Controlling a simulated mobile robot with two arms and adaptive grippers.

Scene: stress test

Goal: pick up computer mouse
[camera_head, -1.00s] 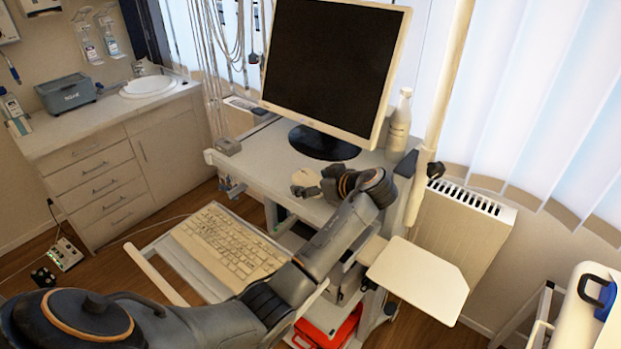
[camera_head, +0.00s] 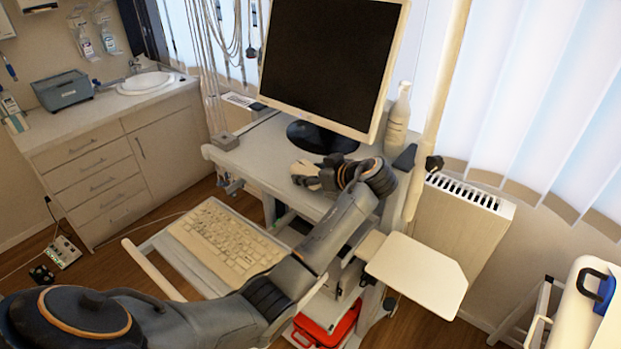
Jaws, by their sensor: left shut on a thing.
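A small pale computer mouse (camera_head: 305,170) is on or just above the cart's upper shelf, in front of the monitor's foot. My left gripper (camera_head: 308,180) reaches over the shelf from the right end of my left arm and is shut on the mouse. The gripper's fingers and wrist hide part of the mouse. I cannot tell whether the mouse touches the shelf. My right gripper does not show.
The monitor (camera_head: 330,62) stands close behind the gripper. A white bottle (camera_head: 398,118) stands right of it. A keyboard (camera_head: 228,240) lies on a lower tray. A white side panel (camera_head: 418,274) juts out at the right.

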